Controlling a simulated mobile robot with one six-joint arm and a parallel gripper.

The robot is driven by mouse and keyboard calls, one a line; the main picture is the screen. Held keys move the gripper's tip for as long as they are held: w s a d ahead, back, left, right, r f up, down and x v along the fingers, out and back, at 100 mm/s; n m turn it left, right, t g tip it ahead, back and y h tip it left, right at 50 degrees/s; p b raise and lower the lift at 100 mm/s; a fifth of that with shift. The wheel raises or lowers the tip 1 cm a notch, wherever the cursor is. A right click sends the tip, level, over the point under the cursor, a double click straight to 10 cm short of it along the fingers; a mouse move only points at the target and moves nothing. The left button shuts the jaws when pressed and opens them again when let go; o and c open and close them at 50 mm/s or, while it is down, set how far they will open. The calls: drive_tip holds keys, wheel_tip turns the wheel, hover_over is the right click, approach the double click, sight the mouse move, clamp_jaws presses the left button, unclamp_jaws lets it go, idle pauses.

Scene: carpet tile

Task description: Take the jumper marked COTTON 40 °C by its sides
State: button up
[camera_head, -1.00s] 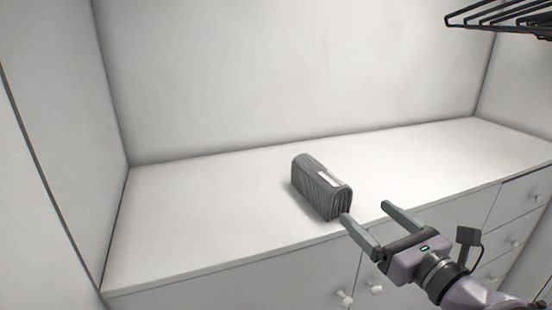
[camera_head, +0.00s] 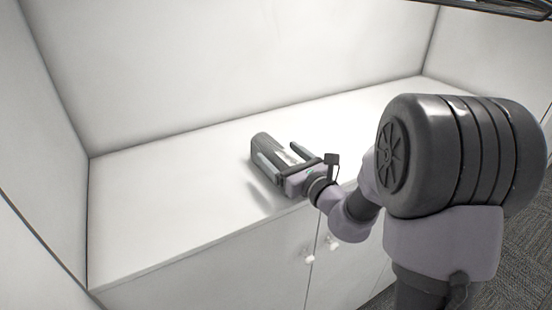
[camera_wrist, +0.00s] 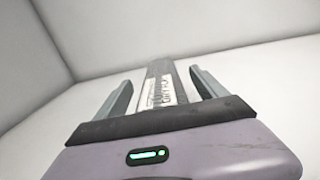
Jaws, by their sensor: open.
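The folded grey jumper (camera_head: 264,143) lies on the white cabinet top, partly hidden by my gripper in the head view. In the wrist view the jumper (camera_wrist: 158,70) sits between the two fingers, with a white label facing me whose print is too small to read surely. My gripper (camera_head: 279,154) is open, one finger to each side of the jumper. In the wrist view a gap shows between the jumper and each finger, wider on the left.
The white cabinet top (camera_head: 150,210) is bare to the left and right of the jumper. White walls stand behind and at the left. Doors with round knobs (camera_head: 309,259) are below the front edge. A dark wire rack (camera_head: 490,8) hangs at the upper right.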

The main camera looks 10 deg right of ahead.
drive_tip(key=shift+s+d, duration=0.15)
drive_tip(key=shift+s, duration=0.05)
drive_tip(key=shift+c, duration=1.1)
clamp_jaws()
